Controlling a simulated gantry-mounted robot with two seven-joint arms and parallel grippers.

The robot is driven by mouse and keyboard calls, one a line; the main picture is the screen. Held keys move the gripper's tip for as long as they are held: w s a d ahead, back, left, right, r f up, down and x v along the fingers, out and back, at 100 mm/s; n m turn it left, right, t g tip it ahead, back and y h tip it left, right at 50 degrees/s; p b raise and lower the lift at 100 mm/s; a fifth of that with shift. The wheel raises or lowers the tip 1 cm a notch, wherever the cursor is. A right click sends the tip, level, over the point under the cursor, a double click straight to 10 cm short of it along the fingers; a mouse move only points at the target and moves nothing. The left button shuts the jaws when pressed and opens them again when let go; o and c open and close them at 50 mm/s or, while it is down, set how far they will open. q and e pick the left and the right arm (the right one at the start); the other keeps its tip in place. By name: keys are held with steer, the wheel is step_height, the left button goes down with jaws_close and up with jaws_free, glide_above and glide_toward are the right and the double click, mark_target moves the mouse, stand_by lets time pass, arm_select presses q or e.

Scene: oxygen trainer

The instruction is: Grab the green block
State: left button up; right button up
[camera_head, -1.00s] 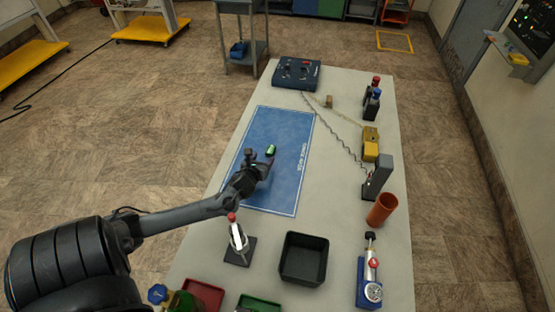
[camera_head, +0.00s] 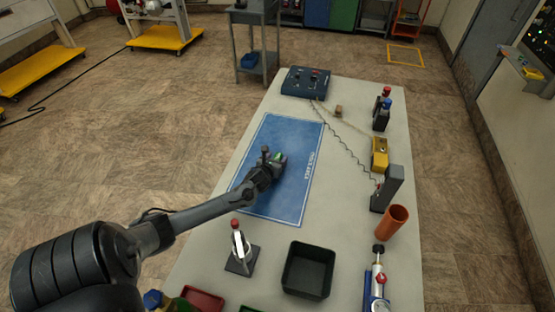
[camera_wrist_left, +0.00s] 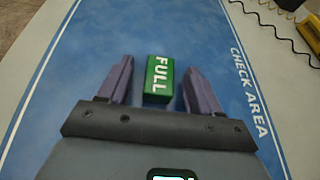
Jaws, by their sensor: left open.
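The green block (camera_wrist_left: 159,78), marked "FULL", lies on the blue check area mat (camera_wrist_left: 60,110) in the left wrist view. My left gripper (camera_wrist_left: 157,82) is open, with one finger on each side of the block and a small gap at each side. The block sits between the fingers toward their tips. In the head view my left gripper (camera_head: 272,156) is over the mat, and a bit of the green block (camera_head: 277,156) shows between its fingers. The rest of the block is hidden there. My right gripper is not in view.
A black bin (camera_head: 308,270) and a small stand with a red top (camera_head: 240,250) are near the front. An orange cup (camera_head: 391,220), a grey upright device (camera_head: 388,188) and a yellow box (camera_head: 379,152) line the right edge. A blue control box (camera_head: 304,83) is at the back.

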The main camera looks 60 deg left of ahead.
arm_select(q)
steer(key=shift+c, duration=0.5)
steer(key=c, duration=0.9)
steer(key=shift+r, duration=0.1)
steer(key=shift+c, duration=0.2)
